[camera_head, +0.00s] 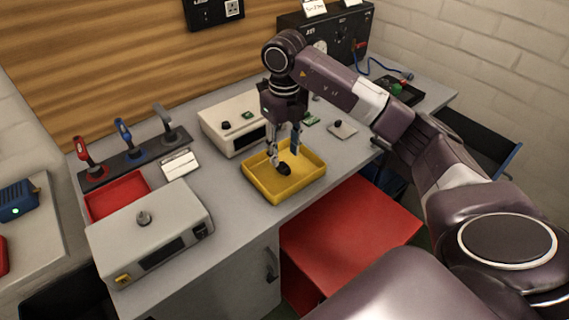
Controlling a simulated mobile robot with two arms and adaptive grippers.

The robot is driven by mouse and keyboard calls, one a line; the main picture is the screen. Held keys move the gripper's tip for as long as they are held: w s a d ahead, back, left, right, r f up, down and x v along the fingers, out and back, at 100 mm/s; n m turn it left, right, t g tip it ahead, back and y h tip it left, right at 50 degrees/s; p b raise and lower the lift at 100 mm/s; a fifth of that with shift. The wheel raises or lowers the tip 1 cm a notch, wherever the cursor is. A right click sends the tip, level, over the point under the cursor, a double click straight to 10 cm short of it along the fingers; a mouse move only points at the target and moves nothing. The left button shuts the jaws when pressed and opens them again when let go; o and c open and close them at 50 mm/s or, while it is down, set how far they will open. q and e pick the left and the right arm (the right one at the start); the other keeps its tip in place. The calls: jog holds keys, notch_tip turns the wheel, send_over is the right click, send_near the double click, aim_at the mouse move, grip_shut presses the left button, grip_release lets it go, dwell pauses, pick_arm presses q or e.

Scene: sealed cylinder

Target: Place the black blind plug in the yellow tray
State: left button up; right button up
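The yellow tray (262,190) sits on the grey bench near its front edge. The small black blind plug (285,169) lies inside the tray, on its floor near the middle. My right gripper (284,158) points down over the tray. Its two fingers stand apart, one on the left and one on the right, with the plug just below and between their tips. I see no clear contact between fingers and plug. My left gripper is out of view.
A cream box instrument (228,121) stands just behind the tray. A grey device with a knob (150,236) and a red tray (117,196) are at left, below a tool rack (133,160). A red surface (345,240) lies lower, in front of the bench.

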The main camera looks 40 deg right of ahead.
aim_at(284, 166)
notch_tip(284, 166, up, 7)
dwell(0.3)
dwell(0.5)
